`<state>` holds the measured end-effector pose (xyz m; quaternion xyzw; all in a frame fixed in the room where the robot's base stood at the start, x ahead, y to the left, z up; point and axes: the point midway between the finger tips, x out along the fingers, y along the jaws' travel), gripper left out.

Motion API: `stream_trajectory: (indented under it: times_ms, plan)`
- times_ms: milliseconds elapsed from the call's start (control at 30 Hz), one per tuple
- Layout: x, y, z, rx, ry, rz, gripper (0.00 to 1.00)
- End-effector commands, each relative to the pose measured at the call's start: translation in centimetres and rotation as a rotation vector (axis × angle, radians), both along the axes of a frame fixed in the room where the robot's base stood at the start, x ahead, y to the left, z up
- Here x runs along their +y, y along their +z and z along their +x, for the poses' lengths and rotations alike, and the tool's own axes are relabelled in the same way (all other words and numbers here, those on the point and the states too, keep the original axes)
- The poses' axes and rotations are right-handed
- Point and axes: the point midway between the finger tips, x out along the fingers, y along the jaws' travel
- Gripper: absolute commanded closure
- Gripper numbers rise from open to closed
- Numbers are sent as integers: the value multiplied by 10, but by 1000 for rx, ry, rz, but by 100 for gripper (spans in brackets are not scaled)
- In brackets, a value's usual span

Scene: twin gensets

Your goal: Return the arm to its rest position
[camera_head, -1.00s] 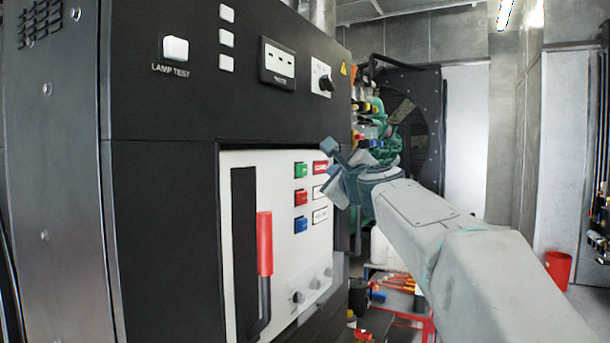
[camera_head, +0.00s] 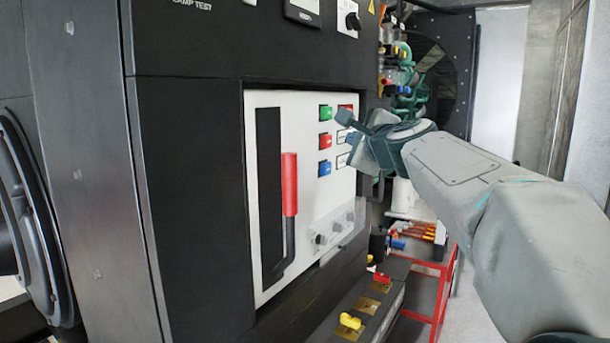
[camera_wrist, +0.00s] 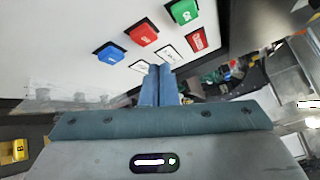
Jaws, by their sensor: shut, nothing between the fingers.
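My arm (camera_head: 480,175) reaches in from the right in the head view, in front of the black cabinet. My gripper (camera_head: 342,117) points left towards the white panel and its coloured buttons. In the wrist view my gripper (camera_wrist: 160,72) has its two fingers together with nothing between them. The fingertips look close to the labels beside the buttons; I cannot tell whether they touch the panel.
The white panel (camera_head: 300,225) carries green (camera_head: 325,113), red (camera_head: 325,142) and blue (camera_head: 325,169) buttons and a red-handled lever (camera_head: 290,185). A red-framed rack (camera_head: 442,285) stands low behind my arm.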

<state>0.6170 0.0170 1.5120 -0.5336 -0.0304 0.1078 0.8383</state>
Motion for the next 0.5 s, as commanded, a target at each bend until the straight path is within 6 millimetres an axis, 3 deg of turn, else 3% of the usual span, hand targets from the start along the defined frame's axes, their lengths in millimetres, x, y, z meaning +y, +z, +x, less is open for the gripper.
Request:
stream_trajectory:
  times_ms: [100, 200, 367, 500]
  plan:
    - [25, -64, -40, 103, 114, -337, 100]
    - [35, -125, -81, 194, 241, -627, 100]
    - [34, -221, -159, 334, 493, -1046, 100]
    - [19, -294, -230, 436, 744, -1349, 100]
